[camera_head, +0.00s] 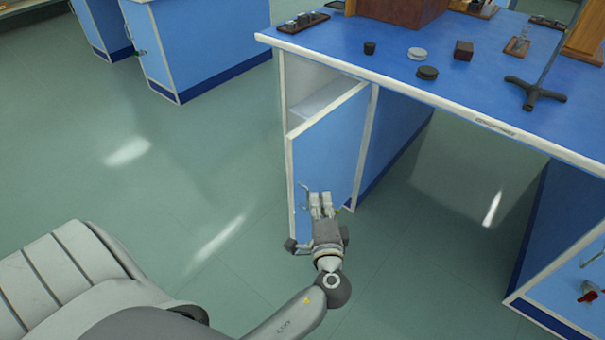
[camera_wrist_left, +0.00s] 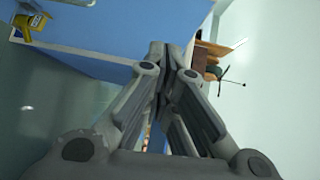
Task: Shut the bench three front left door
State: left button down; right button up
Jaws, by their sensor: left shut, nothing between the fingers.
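The door (camera_head: 335,135) is a blue panel with white edges on the left end of the near bench (camera_head: 345,50). It stands ajar, and a pale shelf inside shows above its top edge. A thin grey handle (camera_head: 304,192) sits near the door's left edge. My left gripper (camera_head: 321,196) is shut and empty, in front of the lower part of the door's outer face. I cannot tell whether it touches the door. In the left wrist view the shut fingers (camera_wrist_left: 165,55) lie before a blue panel with a white edge. My right gripper is not in view.
The blue bench top holds small discs (camera_head: 427,73), a brown block (camera_head: 463,50) and a dark-footed stand (camera_head: 533,93). Another blue cabinet (camera_head: 200,45) stands at the back left. The green floor (camera_head: 190,150) left of the door is clear.

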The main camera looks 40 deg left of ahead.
pick_arm(q)
notch_tip(320, 180, up, 2)
jog(key=y, duration=0.1)
send_near(301, 146)
jog(key=w+d, duration=0.2)
jog(key=w, duration=0.1)
jog(key=shift+w+a, duration=0.2)
jog(key=shift+a, duration=2.3)
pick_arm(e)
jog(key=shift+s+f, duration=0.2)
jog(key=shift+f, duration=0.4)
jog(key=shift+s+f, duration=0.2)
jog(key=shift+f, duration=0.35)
